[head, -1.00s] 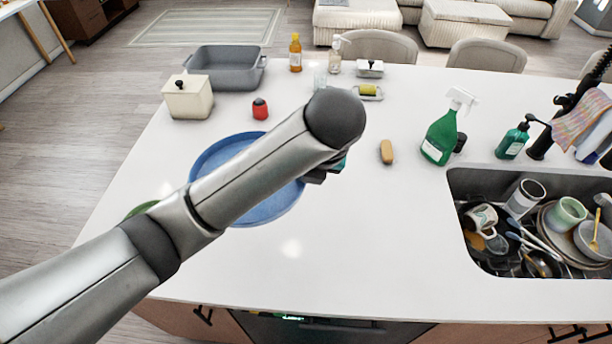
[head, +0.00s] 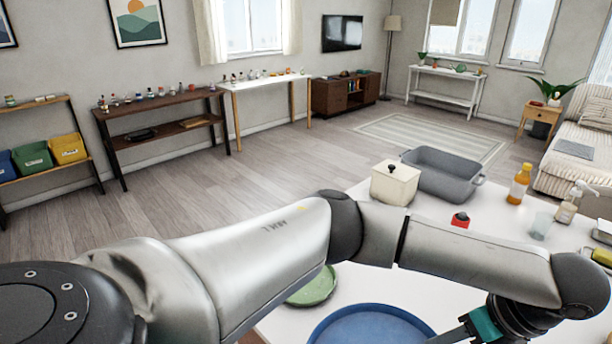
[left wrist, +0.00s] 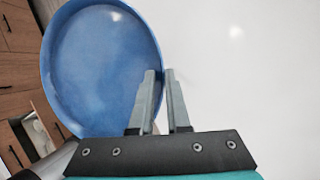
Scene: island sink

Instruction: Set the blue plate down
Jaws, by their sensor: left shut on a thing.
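The blue plate (head: 370,328) is at the bottom of the head view, over the white island top, partly cut off by the frame. It shows almost whole in the left wrist view (left wrist: 100,65), with its round raised rim. My left gripper (left wrist: 160,75) is shut on the plate's right rim, one finger over the inside and one outside. In the head view the left gripper (head: 462,332) is at the plate's right side, partly cut off. Whether the plate touches the counter is unclear. My right gripper is out of view.
A green plate (head: 312,287) lies on the island's left side. A cream lidded jar (head: 395,184), grey basin (head: 443,172), red item (head: 460,220) and orange bottle (head: 519,184) stand behind my arm. The white counter (head: 360,285) is bare between the plates and my arm.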

